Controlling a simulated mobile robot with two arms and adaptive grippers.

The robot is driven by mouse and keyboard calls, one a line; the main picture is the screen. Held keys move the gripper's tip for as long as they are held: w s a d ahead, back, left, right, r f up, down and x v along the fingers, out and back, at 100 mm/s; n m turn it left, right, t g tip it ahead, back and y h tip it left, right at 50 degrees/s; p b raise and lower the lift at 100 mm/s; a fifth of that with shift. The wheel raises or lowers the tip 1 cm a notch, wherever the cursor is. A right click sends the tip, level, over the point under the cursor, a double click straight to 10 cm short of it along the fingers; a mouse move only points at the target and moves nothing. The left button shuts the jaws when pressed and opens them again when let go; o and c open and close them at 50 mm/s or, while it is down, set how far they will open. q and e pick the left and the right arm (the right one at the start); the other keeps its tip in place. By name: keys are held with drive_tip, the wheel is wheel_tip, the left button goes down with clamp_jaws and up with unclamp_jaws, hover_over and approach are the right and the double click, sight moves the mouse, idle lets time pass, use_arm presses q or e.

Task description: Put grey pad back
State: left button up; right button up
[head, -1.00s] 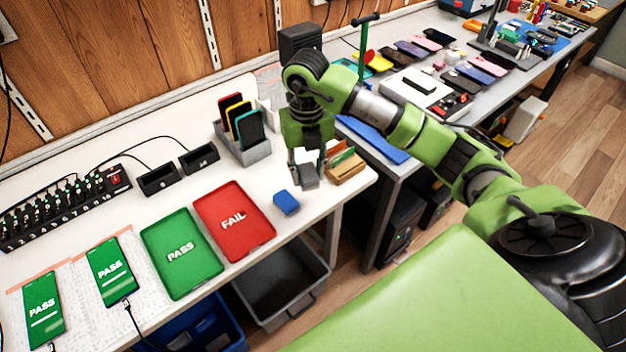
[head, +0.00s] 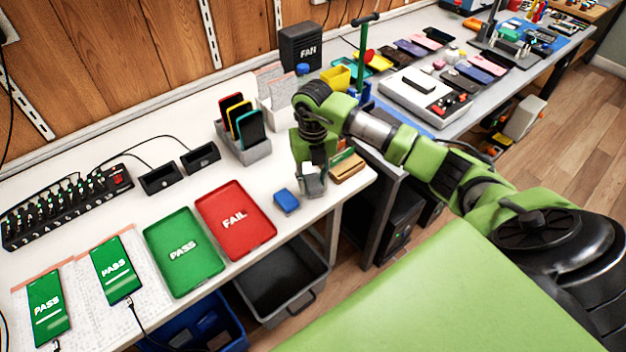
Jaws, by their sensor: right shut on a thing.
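My right gripper (head: 314,190) points down over the white bench near its front right corner. It is shut on a small grey thing, which looks like the grey pad; the fingers hide most of it, and I cannot tell whether it touches the bench. A blue block (head: 286,200) lies on the bench just left of the gripper. A wooden holder (head: 348,166) with orange and green pieces stands just right of the gripper, partly hidden by it. My left gripper is not in view.
The red FAIL tray (head: 235,220) and green PASS tray (head: 183,252) lie to the left. A grey rack (head: 247,152) holding several phones stands behind. The bench's front edge is close to the gripper, with a dark bin (head: 282,282) below.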

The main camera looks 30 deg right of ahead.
sight(313, 181)
drive_tip(key=o, duration=1)
drive_tip(key=shift+f, duration=0.1)
wheel_tip(313, 181, up, 12)
drive_tip(key=shift+r+b, duration=0.25)
drive_tip(key=shift+b, duration=0.3)
